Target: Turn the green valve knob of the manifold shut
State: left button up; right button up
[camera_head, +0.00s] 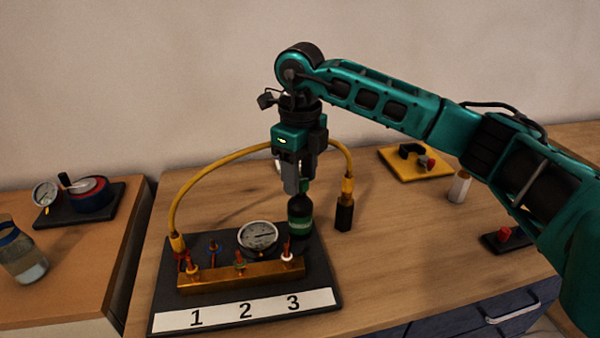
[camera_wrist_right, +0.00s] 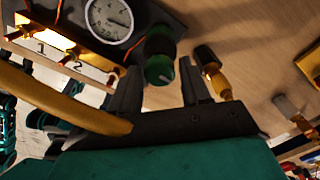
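The manifold is a brass block (camera_head: 240,278) on a black plate (camera_head: 160,300), with a small green knob (camera_head: 239,263) at the middle of the block. A dark cylinder with a green band and green top (camera_head: 300,218) stands at the plate's back right; its green top shows in the right wrist view (camera_wrist_right: 159,70). My right gripper (camera_head: 298,188) points down just over this cylinder. Its fingers are apart in the right wrist view (camera_wrist_right: 162,88), with the green top in line with the gap. I cannot tell whether they touch it. My left gripper is not in view.
A yellow hose (camera_head: 195,180) arches from the manifold's left behind my right gripper to a black-ended fitting (camera_head: 344,215). A round gauge (camera_head: 258,236) is beside the cylinder. A yellow plate (camera_head: 405,170) lies at the back right.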

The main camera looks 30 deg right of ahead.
jog(key=shift+o, duration=1.1)
jog(key=shift+r, duration=0.1)
notch_tip(320, 180, up, 13)
jog(key=shift+p, duration=0.4)
jog(key=shift+f, duration=0.2)
